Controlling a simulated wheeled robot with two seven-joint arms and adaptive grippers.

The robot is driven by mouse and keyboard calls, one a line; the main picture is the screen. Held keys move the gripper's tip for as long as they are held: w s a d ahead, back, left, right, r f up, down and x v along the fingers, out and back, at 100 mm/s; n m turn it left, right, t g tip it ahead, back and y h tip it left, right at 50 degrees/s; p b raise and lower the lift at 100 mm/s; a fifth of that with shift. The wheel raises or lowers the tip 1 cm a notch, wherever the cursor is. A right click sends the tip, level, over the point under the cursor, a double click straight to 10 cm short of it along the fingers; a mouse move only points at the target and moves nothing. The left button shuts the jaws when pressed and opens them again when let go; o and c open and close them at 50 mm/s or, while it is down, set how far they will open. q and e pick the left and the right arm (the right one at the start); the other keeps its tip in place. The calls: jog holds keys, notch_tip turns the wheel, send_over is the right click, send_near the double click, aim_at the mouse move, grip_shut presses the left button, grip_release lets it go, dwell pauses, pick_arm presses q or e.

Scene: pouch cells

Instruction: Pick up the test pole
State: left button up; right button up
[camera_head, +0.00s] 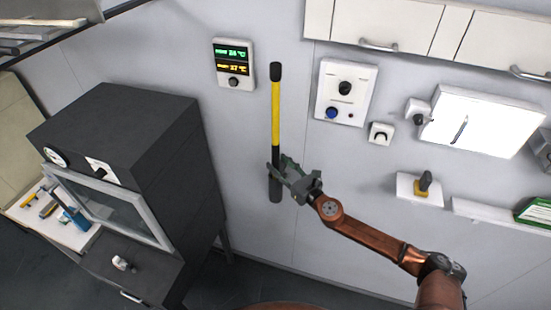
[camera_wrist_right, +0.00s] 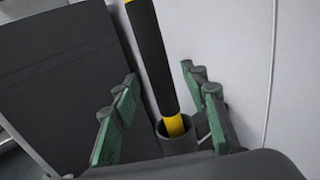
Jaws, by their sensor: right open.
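The test pole (camera_head: 275,105) stands upright against the wall, yellow in its upper part with a black cap and a black grip section lower down. In the right wrist view the pole (camera_wrist_right: 152,55) goes down into a dark round holder (camera_wrist_right: 178,143). The holder also shows in the head view (camera_head: 275,190). My right gripper (camera_head: 272,172) is at the pole's lower black part, just above the holder. In the right wrist view its green-padded fingers (camera_wrist_right: 160,112) are open, one on each side of the pole, with gaps visible. My left gripper is not in view.
A dark cabinet (camera_head: 125,130) with a glass door stands left of the pole. A temperature display (camera_head: 233,63) hangs left of the pole's top, and a switch panel (camera_head: 346,92) right of it. A small wall shelf (camera_head: 418,192) sits further right.

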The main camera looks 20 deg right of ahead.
jog(key=x, duration=0.2)
jog(key=shift+w+a, duration=0.1)
jog(key=shift+w, duration=0.15)
jog(key=shift+s, duration=0.1)
jog(key=shift+c, duration=0.7)
grip_shut()
